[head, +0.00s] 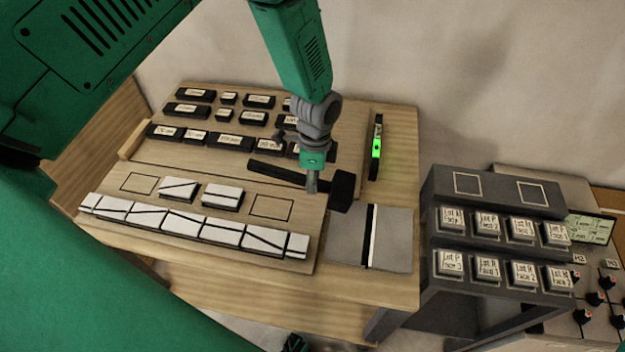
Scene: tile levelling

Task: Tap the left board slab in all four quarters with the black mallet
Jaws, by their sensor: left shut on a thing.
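The black mallet (342,191) lies level, its handle pointing left and its head at the right. My left gripper (312,186) points down and is shut on the handle close to the head. The mallet is over the right end of the wooden board, near the grey slabs. The left grey slab (345,230) lies flat below the mallet head, beside a right grey slab (398,240), with a black-and-white strip between them. Two white slabs with dark lines, a left one (178,187) and a right one (222,194), sit on the wooden board. My right gripper is not seen.
A row of white tiles (182,222) runs along the board's (160,236) front. Several labelled black blocks (230,142) stand behind. A level with a green light (376,147) is at the table's right. A dark rack (494,236) with labelled keys stands farther right.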

